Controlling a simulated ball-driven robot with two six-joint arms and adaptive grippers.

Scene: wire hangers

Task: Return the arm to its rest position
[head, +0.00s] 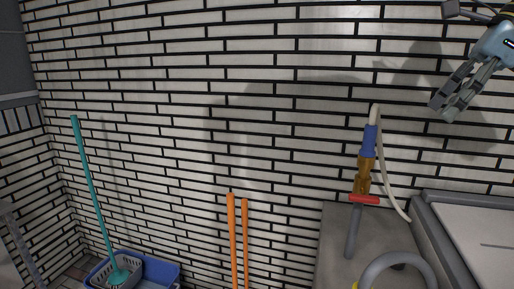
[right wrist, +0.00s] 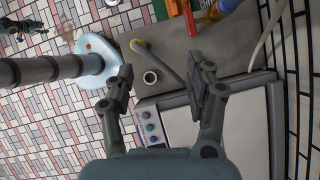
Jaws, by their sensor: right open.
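My right gripper (head: 444,108) hangs at the upper right of the head view, in front of the white brick wall (head: 290,90). In the right wrist view the same gripper (right wrist: 161,76) has its two fingers spread wide, with nothing between them. It is above a grey counter and a white-topped machine and touches neither. A small dark shape at the upper left of the right wrist view could be my left gripper, but I cannot tell. No wire hanger is clearly visible.
A grey counter (head: 336,240) bears a pipe with a blue and orange fitting (head: 367,165) and red handle (head: 363,199). A white-topped machine (head: 485,240) stands beside it. A teal pole (head: 92,185) leans from a blue bucket (head: 160,268). Two orange handles (head: 232,235) stand mid-wall.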

